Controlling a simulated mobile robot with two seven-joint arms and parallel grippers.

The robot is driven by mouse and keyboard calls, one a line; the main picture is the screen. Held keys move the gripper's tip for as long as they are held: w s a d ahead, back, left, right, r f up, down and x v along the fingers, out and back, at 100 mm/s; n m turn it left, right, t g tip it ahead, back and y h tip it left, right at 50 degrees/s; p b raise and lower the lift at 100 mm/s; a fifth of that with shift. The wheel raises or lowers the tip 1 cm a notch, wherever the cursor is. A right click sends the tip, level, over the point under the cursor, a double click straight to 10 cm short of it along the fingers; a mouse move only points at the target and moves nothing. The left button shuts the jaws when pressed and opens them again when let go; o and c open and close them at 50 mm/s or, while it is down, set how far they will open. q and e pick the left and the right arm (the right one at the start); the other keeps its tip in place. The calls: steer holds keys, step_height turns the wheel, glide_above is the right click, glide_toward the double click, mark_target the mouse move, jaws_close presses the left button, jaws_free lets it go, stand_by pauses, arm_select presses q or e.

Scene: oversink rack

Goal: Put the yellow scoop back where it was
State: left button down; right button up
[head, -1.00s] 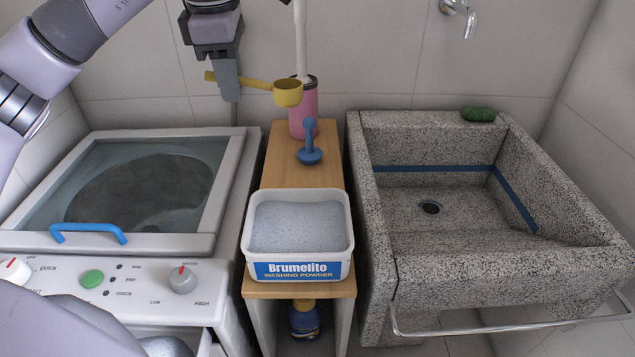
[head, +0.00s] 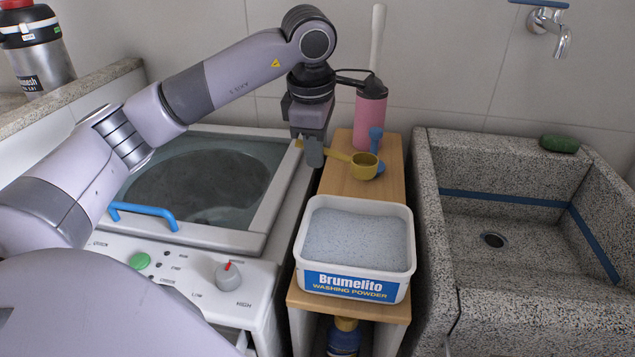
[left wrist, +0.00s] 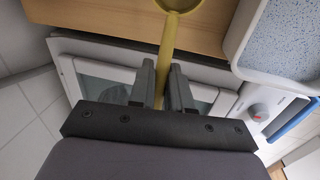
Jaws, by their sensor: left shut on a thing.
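The yellow scoop (head: 364,166) is held by its handle in my left gripper (head: 314,158). Its round bowl points right, above the wooden stand (head: 345,192) and behind the tub of washing powder (head: 350,288). In the left wrist view the scoop's handle (left wrist: 168,42) runs between the two fingers of the left gripper (left wrist: 162,68), and the bowl is cut by the top edge. The powder in the tub is pale blue and the tub is open. My right gripper is in neither view.
A blue object (head: 376,140) stands partly hidden behind the scoop, in front of a pink holder (head: 370,118) with a white stick. The washing machine (head: 280,215) is left and the stone sink (head: 432,215) right. A flask (head: 38,60) stands far left.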

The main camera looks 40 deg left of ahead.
arm_select(q)
steer(key=shift+f, duration=3.15)
steer(key=shift+f+b, duration=0.25)
steer(key=shift+b, duration=0.15)
steer(key=c, duration=1.1)
jaws_free()
steer(key=shift+o, duration=0.2)
steer(key=shift+r, duration=0.1)
steer(key=shift+r, duration=0.3)
step_height(320, 180, up, 12)
steer(key=s+p, duration=0.1)
steer(key=s, duration=0.1)
steer(key=shift+d+f, duration=0.25)
steer(key=shift+d, duration=0.15)
